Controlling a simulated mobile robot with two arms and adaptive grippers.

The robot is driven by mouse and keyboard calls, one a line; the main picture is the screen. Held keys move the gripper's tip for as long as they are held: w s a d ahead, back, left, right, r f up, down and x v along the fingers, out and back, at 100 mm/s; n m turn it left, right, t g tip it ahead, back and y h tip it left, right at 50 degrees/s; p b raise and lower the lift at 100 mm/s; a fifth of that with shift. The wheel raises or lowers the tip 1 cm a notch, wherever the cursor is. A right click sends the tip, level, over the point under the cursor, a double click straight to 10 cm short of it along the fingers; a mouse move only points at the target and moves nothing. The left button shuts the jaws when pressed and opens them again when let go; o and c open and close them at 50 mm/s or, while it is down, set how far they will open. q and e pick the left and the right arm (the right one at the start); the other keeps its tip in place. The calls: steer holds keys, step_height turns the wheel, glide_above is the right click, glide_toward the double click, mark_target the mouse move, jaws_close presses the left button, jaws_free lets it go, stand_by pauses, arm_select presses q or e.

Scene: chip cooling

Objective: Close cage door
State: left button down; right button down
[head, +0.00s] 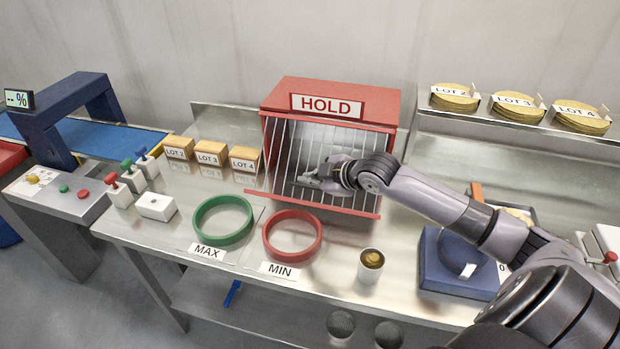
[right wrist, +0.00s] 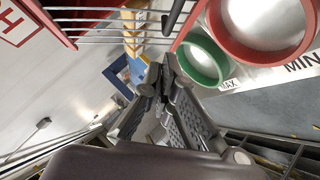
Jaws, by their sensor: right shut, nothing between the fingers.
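The red cage (head: 335,87) marked HOLD stands at the back middle of the steel bench. Its barred door (head: 283,150) hangs across the front, with a red bar (head: 325,207) along its lower edge. I cannot tell whether the door sits flush. My right gripper (head: 304,181) is shut and empty, in front of the lower middle of the bars; contact is unclear. In the right wrist view its closed fingertips (right wrist: 160,72) are near the door bars (right wrist: 110,28). My left gripper is out of view.
In front of the cage lie a green ring (head: 222,240) at MAX and a red ring (head: 292,257) at MIN. A cup (head: 371,264) stands right of them. Lot blocks (head: 211,153) stand left. A blue device (head: 445,282) sits below my right arm.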

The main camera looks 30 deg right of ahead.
steer(key=w+f, duration=0.1)
steer(key=d+f+p, duration=0.1)
steer(key=w+f, duration=0.1)
steer(key=f, duration=0.1)
steer(key=shift+w+d+f, duration=0.1)
steer(key=shift+w+d, duration=0.1)
steer(key=shift+w, duration=0.15)
